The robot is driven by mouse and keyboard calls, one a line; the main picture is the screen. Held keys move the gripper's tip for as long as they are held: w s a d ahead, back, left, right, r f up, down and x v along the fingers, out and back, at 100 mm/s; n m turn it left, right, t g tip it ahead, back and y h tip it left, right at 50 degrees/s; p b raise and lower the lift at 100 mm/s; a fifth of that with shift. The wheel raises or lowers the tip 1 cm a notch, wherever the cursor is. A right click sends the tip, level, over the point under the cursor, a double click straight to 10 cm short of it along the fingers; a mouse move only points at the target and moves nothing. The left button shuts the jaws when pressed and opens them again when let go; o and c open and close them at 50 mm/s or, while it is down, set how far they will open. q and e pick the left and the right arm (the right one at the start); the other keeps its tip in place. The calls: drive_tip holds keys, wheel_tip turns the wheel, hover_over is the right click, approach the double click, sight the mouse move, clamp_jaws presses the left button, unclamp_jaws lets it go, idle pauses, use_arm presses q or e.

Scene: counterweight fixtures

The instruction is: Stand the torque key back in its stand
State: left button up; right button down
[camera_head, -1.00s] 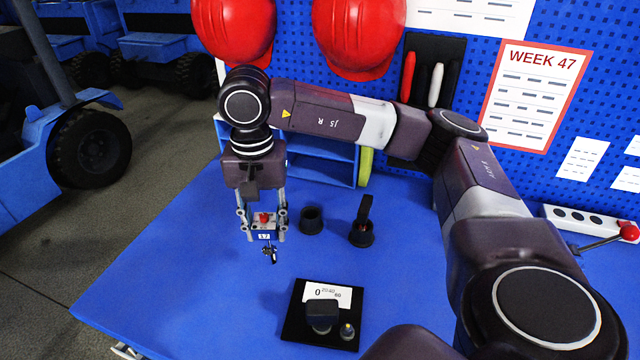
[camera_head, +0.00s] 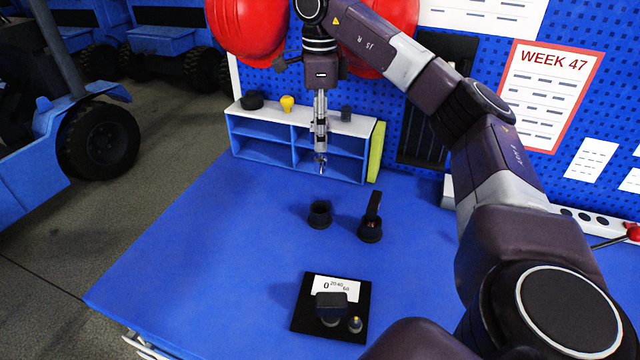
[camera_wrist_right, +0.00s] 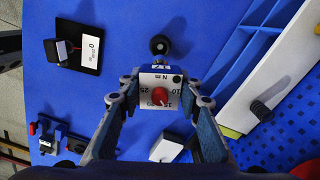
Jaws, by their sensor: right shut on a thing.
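The torque key has a white dial face with a red knob in the wrist view (camera_wrist_right: 160,95). In the head view only a small part of the key (camera_head: 320,160) shows, hanging below my right gripper (camera_head: 320,138), which is shut on it. The key is above the table, in front of the shelf. A black cup (camera_head: 319,215) that looks empty stands on the table below and nearer to me, apart from the key. I cannot tell for sure which cup is the stand. My left gripper is out of view.
A white-topped blue shelf (camera_head: 272,121) stands behind the key, with small items on top. A black board (camera_head: 360,318) with a scale card lies at the front. The table's left side is clear.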

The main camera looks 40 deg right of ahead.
sight(320, 157)
wheel_tip(320, 157, down, 15)
drive_tip(key=shift+f, duration=0.2)
idle(0.3)
drive_tip(key=shift+f+b, duration=0.45)
drive_tip(key=shift+f, duration=0.15)
drive_tip(key=c, duration=1.4)
unclamp_jaws()
wheel_tip(320, 157, up, 13)
drive_tip(key=shift+r, duration=0.15)
